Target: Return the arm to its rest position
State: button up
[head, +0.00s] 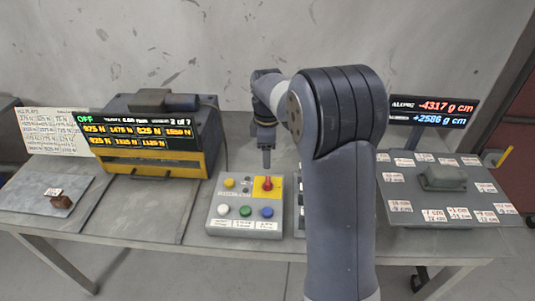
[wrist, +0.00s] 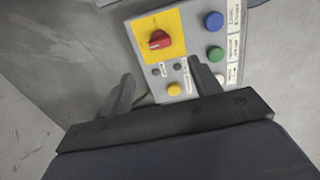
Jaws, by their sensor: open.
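My arm (head: 340,190) rises in front of the table and bends over toward the back. My gripper (head: 266,163) points down above the far side of the control box. In the wrist view my gripper (wrist: 160,82) shows two fingers spread apart with nothing between them. The grey control box (head: 216,229) has a red knob on a yellow plate (head: 268,187), a yellow button (head: 229,183), and white, green and blue buttons along the front. In the wrist view the red knob (wrist: 159,40) and the yellow button (wrist: 174,89) lie beyond the fingers.
A machine with a yellow-text display (head: 140,130) reading OFF stands left. A plate with a brown block (head: 62,201) lies at far left. At right is a labelled panel (head: 410,172) with a grey block (head: 443,178), below a red and blue readout (head: 432,112). A wall closes the back.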

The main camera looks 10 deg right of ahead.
aim_at(267, 180)
jog(key=shift+f, duration=0.15)
notch_tip(267, 180, down, 10)
jog(key=shift+f+p, duration=0.15)
jog(key=shift+p, duration=0.15)
jog(key=shift+f, duration=0.2)
dwell(0.4)
